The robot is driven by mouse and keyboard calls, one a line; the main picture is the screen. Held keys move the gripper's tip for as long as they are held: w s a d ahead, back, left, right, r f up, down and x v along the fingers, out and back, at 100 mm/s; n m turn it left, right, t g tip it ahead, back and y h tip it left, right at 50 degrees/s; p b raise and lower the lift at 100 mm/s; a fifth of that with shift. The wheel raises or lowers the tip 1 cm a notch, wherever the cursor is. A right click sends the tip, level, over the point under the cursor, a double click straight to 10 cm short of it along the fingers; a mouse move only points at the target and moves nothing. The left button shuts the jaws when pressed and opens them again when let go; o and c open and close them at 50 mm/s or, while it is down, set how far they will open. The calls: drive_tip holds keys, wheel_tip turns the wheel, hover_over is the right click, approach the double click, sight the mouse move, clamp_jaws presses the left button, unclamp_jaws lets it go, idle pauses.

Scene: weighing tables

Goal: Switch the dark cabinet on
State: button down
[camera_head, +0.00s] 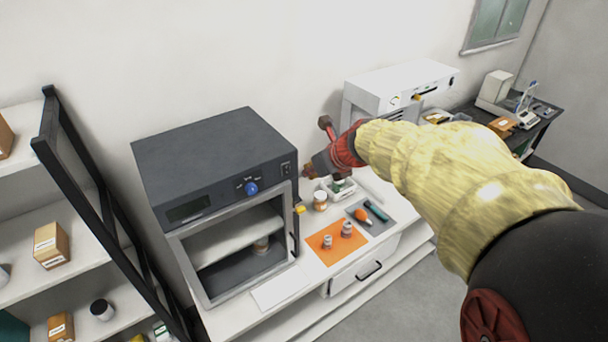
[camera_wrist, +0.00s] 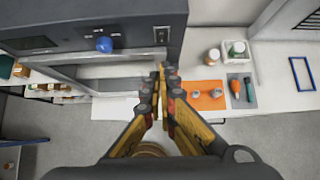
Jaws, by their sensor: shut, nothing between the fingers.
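The dark cabinet (camera_head: 215,150) stands on the white bench, and its front also fills the upper left of the wrist view (camera_wrist: 130,14). Its control panel has a small display (camera_head: 188,208), a blue knob (camera_head: 251,188) and, at the right end, a black rocker switch (camera_head: 286,168). The switch also shows in the wrist view (camera_wrist: 161,35); its position is too small to tell. My gripper (camera_head: 308,172) is shut and empty, just right of the switch in the head view. In the wrist view its fingertips (camera_wrist: 163,70) are below the switch, apparently apart from it.
Below the panel is a grey-framed front (camera_head: 187,268) with a shelf and jar inside. Right of the cabinet are an orange mat (camera_head: 322,255) with small weights, a grey mat (camera_head: 380,222) with tools, and a white jar (camera_head: 320,200). A white instrument (camera_head: 385,88) stands behind.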

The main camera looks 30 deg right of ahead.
sight(286, 170)
drive_tip(key=shift+s+d+f+p, duration=0.1)
drive_tip(key=shift+s+f+p, duration=0.6)
drive_tip(key=shift+s+p, duration=0.35)
drive_tip(key=shift+w+f, duration=0.1)
drive_tip(key=shift+w, duration=0.05)
drive_tip(key=shift+w+r+x, duration=0.3)
drive_tip(key=shift+w+x, duration=0.05)
drive_tip(key=shift+x, duration=1.8)
drive_tip(key=shift+w+r+x, duration=0.3)
drive_tip(key=shift+x, duration=1.85)
drive_tip(key=shift+w+r+x, duration=0.3)
drive_tip(key=shift+w+x, duration=0.05)
drive_tip(key=shift+x, duration=1.8)
